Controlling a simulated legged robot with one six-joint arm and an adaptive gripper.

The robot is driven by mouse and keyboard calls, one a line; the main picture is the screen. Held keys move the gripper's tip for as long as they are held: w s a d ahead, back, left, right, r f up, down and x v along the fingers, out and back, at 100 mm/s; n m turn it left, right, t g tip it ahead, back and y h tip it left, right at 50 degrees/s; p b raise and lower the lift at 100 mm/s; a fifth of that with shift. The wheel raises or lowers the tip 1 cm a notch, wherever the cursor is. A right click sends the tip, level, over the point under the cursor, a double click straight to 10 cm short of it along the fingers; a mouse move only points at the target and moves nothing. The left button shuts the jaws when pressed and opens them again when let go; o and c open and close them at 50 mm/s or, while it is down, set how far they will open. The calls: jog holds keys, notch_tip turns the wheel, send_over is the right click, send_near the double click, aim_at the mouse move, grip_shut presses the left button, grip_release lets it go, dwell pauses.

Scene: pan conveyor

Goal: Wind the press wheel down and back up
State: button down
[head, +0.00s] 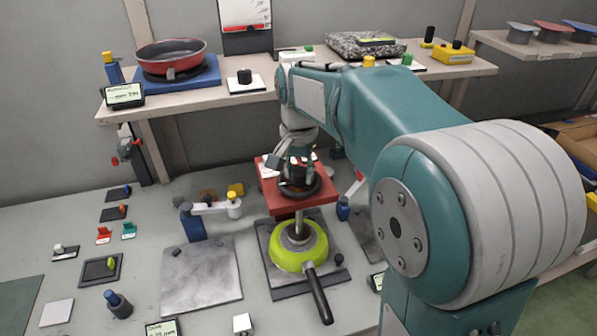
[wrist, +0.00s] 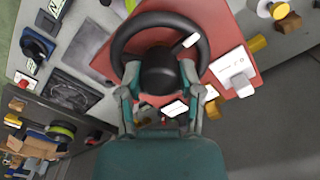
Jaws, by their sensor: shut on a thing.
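The black press wheel (wrist: 117,47) lies on top of the red press head (wrist: 212,20) in the wrist view. In the head view the wheel (head: 313,187) shows partly, behind my fingers. My gripper (wrist: 160,85) is shut on the wheel's dark hub (wrist: 158,68) from above. In the head view my gripper (head: 298,166) is over the red press head (head: 300,200). Below it a metal press rod (head: 299,224) points down at a lime-green pan (head: 297,254). I cannot tell whether the rod touches the pan.
A metal plate (head: 201,280) and a blue post with a white arm (head: 194,225) stand left of the press. A shelf behind holds a red pan (head: 170,55) on a blue stand. Several small switches and knobs dot the bench at left. My own arm covers the right side.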

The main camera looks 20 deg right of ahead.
jog(key=n, duration=0.4)
jog(key=shift+f+n, duration=0.25)
jog(key=shift+n, duration=0.05)
jog(key=n, duration=0.3)
jog(key=shift+n, duration=0.3)
jog(key=n, duration=0.4)
jog(key=shift+n, duration=2.1)
jog(key=shift+c, duration=1.3)
grip_release()
jog(key=shift+w, duration=0.1)
jog(key=shift+r, duration=0.2)
